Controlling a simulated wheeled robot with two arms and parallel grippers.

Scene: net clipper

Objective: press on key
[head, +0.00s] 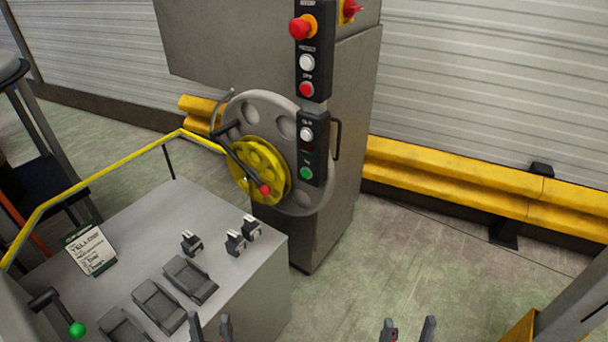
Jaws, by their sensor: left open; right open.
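A tall black control panel (316,60) on the grey machine carries a red mushroom knob (301,27) on an orange base, a white button (307,62) and a red button (306,89). A smaller black panel (319,150) below it has a white button (306,135) and a green button (306,173). The small labels are too blurred to read surely, so I cannot tell which is the on key. My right gripper (409,328) is open at the bottom edge. Both are apart from the panels.
A grey wheel with a yellow hub (260,172) and a red-knobbed lever stands left of the panels. The grey desk (180,215) holds pedals, small switches and a sign (89,250). A yellow guard rail (450,183) runs along the wall.

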